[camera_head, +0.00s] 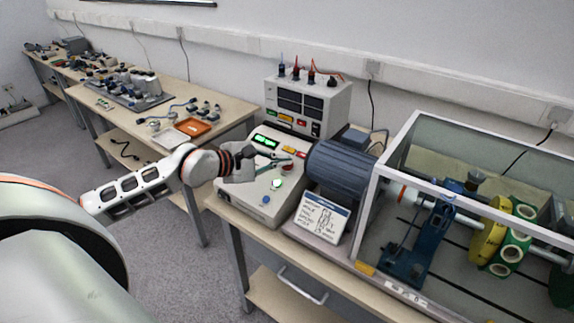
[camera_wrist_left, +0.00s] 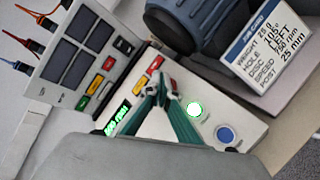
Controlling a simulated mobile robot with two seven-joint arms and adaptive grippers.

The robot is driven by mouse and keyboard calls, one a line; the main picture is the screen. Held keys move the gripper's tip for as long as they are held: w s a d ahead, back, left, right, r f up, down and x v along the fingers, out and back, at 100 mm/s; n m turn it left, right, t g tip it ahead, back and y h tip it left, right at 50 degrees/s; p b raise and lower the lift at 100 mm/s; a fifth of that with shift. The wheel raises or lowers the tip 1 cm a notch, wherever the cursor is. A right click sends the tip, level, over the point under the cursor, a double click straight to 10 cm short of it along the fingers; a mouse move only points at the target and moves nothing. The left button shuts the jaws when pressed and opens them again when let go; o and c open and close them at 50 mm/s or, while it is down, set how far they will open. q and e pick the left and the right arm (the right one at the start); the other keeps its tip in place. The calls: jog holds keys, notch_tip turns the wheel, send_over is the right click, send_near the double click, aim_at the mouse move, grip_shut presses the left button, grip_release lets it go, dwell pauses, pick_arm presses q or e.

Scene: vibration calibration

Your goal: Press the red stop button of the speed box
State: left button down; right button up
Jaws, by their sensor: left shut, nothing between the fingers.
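The speed box (camera_head: 243,190) is a light sloped console on the bench with a green lit display (camera_head: 266,141). Its red stop button (camera_head: 288,168) is largely covered by my left gripper's fingertips; in the left wrist view a bit of red (camera_wrist_left: 173,84) shows beside the tips. My left gripper (camera_head: 284,160) is shut and empty, its green fingers reaching over the panel. In the left wrist view the closed fingertips (camera_wrist_left: 163,89) lie at the button; I cannot tell whether they touch it. A green lit button (camera_head: 277,184) and a blue knob (camera_head: 266,199) sit nearer the front.
A grey instrument box (camera_head: 340,108) with leads stands behind. A blue motor (camera_head: 342,168) and a card (camera_head: 320,218) are close on the right, then a clear-walled guard (camera_head: 408,140) over the rotor. A cluttered bench (camera_head: 226,108) stands at the left.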

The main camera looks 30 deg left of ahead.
pick_arm(q)
jog(key=shift+w+f+b, duration=0.1)
jog(key=shift+f+b, duration=0.2)
jog(key=shift+f, duration=0.1)
dwell(0.3)
jog(key=shift+r, duration=0.15)
jog(key=shift+s+r+p, duration=0.35)
jog(key=shift+r+p, duration=0.25)
jog(key=r+p, duration=0.1)
jog(key=s+r+p, duration=0.1)
jog(key=shift+a+r, duration=0.1)
jog(key=shift+r, duration=0.2)
jog(key=shift+s+r+p, duration=0.3)
jog(key=shift+r+p, duration=0.1)
jog(key=shift+r, duration=0.1)
jog(key=shift+s+r+p, duration=0.25)
jog(key=shift+r+p, duration=0.1)
jog(key=shift+r, duration=0.15)
